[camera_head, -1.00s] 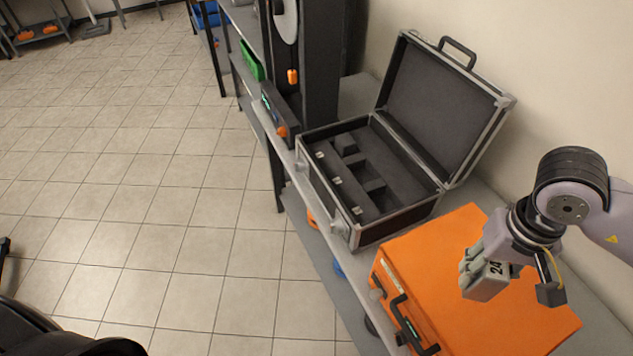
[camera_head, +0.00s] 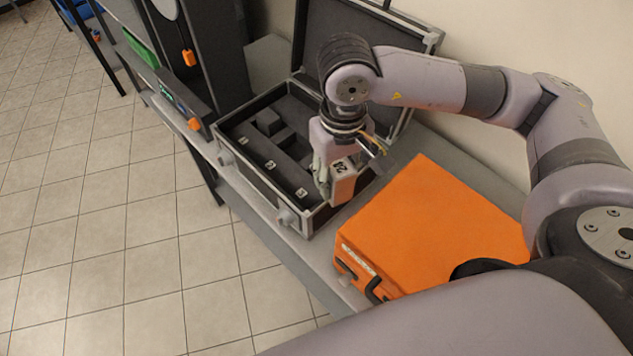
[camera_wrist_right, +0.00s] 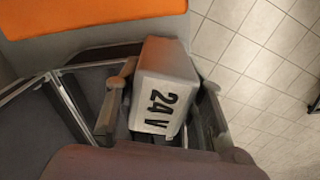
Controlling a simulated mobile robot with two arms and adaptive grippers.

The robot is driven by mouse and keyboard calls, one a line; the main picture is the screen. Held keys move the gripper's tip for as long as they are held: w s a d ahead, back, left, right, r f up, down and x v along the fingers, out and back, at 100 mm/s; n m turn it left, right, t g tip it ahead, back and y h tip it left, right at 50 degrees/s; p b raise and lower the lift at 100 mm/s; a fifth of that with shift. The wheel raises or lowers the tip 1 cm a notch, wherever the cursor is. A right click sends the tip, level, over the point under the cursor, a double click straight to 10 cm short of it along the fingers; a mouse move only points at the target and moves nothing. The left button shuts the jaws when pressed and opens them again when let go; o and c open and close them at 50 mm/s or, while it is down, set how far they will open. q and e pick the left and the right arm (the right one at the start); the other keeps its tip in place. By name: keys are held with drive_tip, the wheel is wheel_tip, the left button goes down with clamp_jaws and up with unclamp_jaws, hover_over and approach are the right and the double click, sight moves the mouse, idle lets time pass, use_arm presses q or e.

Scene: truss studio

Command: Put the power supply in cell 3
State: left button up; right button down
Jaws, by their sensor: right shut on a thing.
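The power supply (camera_head: 343,188) is a light grey block marked "24 V"; it also shows in the right wrist view (camera_wrist_right: 165,85). My right gripper (camera_head: 333,180) is shut on it, a finger on each side, and holds it tilted over the near end of the open black case (camera_head: 258,178). The case has grey foam compartments. Several small white labels (camera_head: 301,192) line its front rim, too small to read surely. My gripper and arm hide the compartments at the near end. My left gripper is not in view.
A closed orange case (camera_head: 430,225) lies on the grey bench just right of the black case. The black case's open lid (camera_head: 300,40) stands behind my right arm. A dark upright machine with orange knobs (camera_head: 193,122) stands left of the case.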

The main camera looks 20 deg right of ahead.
drive_tip(key=f+b, duration=0.3)
drive_tip(key=shift+w+a+f, duration=0.1)
drive_tip(key=shift+w+f, duration=0.2)
drive_tip(key=shift+f, duration=0.05)
drive_tip(key=w+d+r+m+b, duration=0.2)
drive_tip(key=w+d+m+b, duration=0.1)
drive_tip(key=w+m, duration=0.4)
drive_tip(key=w+d+r+m+b, duration=0.3)
drive_tip(key=w+m+b, duration=0.1)
drive_tip(key=w+m, duration=0.25)
drive_tip(key=shift+m, duration=0.25)
drive_tip(key=f+p, duration=0.2)
drive_tip(key=f, duration=0.7)
drive_tip(key=f+p, duration=0.2)
drive_tip(key=f, duration=0.8)
drive_tip(key=shift+s+a+f, duration=0.15)
drive_tip(key=shift+s+a, duration=0.05)
drive_tip(key=shift+f, duration=0.25)
drive_tip(key=c, duration=1.3)
unclamp_jaws()
